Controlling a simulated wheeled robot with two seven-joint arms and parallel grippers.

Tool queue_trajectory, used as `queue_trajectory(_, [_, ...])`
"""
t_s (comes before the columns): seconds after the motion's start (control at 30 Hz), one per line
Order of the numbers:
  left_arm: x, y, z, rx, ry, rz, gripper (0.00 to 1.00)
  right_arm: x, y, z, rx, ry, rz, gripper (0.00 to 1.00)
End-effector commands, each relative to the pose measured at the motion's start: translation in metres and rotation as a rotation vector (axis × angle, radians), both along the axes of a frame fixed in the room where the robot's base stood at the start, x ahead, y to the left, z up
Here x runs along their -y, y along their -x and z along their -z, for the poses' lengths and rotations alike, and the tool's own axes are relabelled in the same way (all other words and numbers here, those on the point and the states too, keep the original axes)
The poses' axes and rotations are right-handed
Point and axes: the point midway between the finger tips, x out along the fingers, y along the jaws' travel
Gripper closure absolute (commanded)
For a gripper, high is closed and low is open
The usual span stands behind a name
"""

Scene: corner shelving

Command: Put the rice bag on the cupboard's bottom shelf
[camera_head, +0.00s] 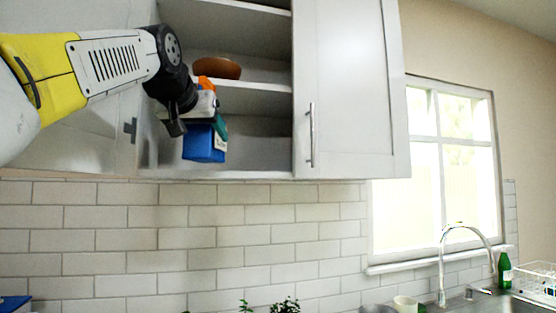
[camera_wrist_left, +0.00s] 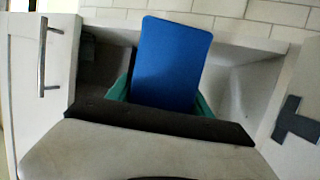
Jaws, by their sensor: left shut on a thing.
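The rice bag (camera_head: 204,143) is a blue block-shaped packet with a pale label on its right side. My left gripper (camera_head: 216,122) is shut on it and holds it at the opening of the cupboard's bottom shelf (camera_head: 262,128). In the left wrist view the bag (camera_wrist_left: 172,62) fills the middle, with the green fingers of the gripper (camera_wrist_left: 160,97) on both sides of it. I cannot tell whether the bag touches the shelf floor. My right gripper is not in view.
The cupboard's right door (camera_head: 348,90) is shut and has a metal handle (camera_head: 311,135). The left door is open behind my arm. A brown bowl (camera_head: 217,68) sits on the shelf above. The bottom shelf looks empty right of the bag. A tap (camera_head: 443,262) stands below right.

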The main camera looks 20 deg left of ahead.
Motion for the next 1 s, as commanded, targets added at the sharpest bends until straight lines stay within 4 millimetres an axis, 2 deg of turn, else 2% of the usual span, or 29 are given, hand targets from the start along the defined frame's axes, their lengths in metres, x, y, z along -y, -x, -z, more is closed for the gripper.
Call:
queue_trajectory(0.03, [-0.003,-0.013,-0.001,0.003,-0.001,0.002,1.0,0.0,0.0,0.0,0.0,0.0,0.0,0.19])
queue_trajectory(0.2, [-0.015,-0.052,-0.001,0.002,-0.002,0.003,1.0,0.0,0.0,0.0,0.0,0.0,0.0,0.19])
queue_trajectory(0.4, [-0.027,-0.09,-0.002,0.004,-0.003,0.002,1.0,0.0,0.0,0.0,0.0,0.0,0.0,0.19])
queue_trajectory(0.7, [-0.034,-0.11,-0.002,0.005,-0.002,0.001,1.0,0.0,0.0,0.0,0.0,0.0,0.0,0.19])
queue_trajectory(1.0, [-0.044,-0.142,-0.002,0.004,-0.002,0.0,1.0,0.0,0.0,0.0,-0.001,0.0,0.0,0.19])
